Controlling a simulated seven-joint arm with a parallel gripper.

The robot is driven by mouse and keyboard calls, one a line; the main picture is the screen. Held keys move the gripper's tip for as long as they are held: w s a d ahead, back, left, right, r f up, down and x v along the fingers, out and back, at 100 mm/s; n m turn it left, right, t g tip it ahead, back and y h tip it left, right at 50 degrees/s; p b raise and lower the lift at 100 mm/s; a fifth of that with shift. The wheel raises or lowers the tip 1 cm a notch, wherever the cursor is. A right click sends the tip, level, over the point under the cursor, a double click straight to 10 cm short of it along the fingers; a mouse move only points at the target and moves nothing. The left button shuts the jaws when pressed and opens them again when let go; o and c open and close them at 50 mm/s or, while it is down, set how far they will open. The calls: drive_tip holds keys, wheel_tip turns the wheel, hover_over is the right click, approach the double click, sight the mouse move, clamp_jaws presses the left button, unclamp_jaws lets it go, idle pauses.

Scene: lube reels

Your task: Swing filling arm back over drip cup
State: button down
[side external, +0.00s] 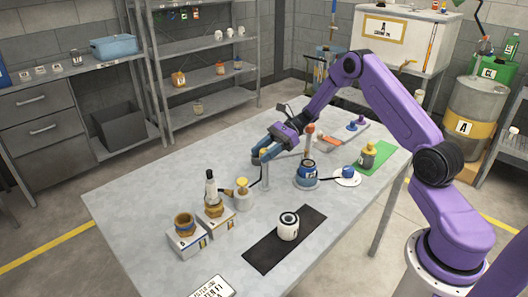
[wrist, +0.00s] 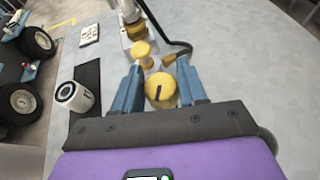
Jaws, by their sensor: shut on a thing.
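My gripper (wrist: 158,84) is shut on a yellow-topped post, its blue fingers on either side of the round yellow top (wrist: 159,88) in the wrist view. In the side view my gripper (side external: 264,155) is at the top of this grey post (side external: 265,178), left of the table's centre. A dark bent tube (wrist: 185,46) curves away beyond the fingers in the wrist view. I cannot tell for certain which part is the drip cup.
A blue jar (side external: 307,172) stands on a round base to the right, near an orange-topped post (side external: 310,140). A white canister (side external: 288,226) stands on a black mat (side external: 262,252). Ochre-based pieces stand on white boxes (side external: 188,241) at front left. The left rear table is clear.

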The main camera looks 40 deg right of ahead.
drive_tip(key=n+g, duration=0.4)
drive_tip(key=g, duration=0.1)
drive_tip(key=shift+n, duration=0.3)
drive_tip(key=shift+s+d+n+g+h, duration=0.1)
drive_tip(key=shift+n+g+h, duration=0.7)
drive_tip(key=shift+n+g, duration=1.15)
drive_tip(key=shift+g, duration=0.45)
drive_tip(key=c, duration=0.7)
unclamp_jaws()
drive_tip(key=shift+r, duration=0.15)
